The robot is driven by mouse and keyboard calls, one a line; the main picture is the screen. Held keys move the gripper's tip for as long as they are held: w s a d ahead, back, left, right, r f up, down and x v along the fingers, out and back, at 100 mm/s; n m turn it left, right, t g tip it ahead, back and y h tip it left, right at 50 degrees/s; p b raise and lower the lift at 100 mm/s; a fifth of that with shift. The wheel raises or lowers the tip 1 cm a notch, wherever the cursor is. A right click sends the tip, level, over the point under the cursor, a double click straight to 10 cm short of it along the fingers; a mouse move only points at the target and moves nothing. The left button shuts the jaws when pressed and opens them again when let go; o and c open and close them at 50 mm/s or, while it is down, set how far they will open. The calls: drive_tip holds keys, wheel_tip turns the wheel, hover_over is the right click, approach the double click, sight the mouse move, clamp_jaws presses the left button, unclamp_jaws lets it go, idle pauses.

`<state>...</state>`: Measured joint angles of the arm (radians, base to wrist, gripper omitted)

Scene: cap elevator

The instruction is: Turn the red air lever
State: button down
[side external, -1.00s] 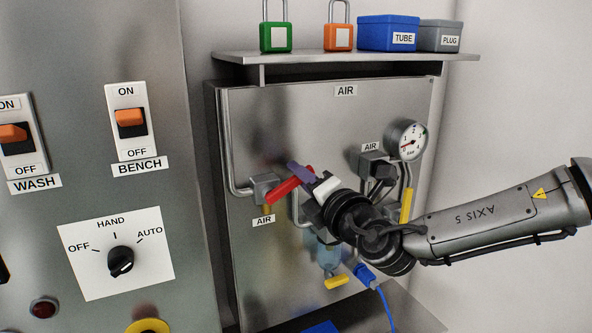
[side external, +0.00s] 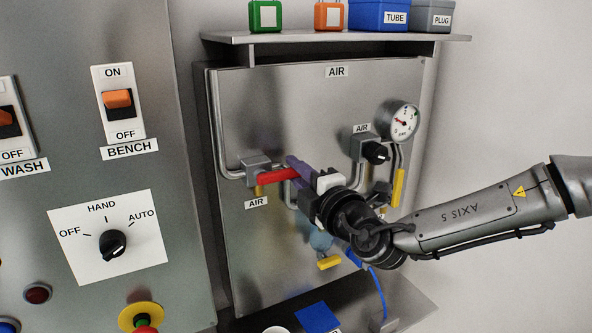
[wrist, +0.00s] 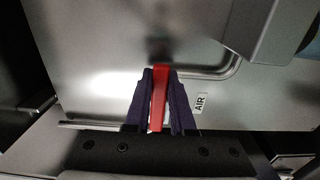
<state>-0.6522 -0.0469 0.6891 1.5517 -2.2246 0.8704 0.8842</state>
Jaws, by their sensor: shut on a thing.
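The red air lever (side external: 277,176) is mounted on a grey valve block at the left of the steel AIR panel (side external: 270,240). It points right, close to level, with its free end at my gripper (side external: 297,166). In the wrist view the red lever (wrist: 159,98) runs between the two purple fingers of my gripper (wrist: 160,75), one finger on each side. My gripper is shut on the lever. In the side view the fingers and wrist hide the lever's outer end.
A shelf (side external: 330,37) with padlocks and boxes is above. The switch cabinet (side external: 80,190) stands left. A bench with a blue item (side external: 318,316) is below.

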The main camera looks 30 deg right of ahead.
drive_tip(key=shift+f, duration=0.1)
drive_tip(key=c, duration=0.8)
unclamp_jaws()
drive_tip(key=shift+o, duration=0.2)
drive_tip(key=s, duration=1.4)
drive_tip(key=shift+w, duration=0.1)
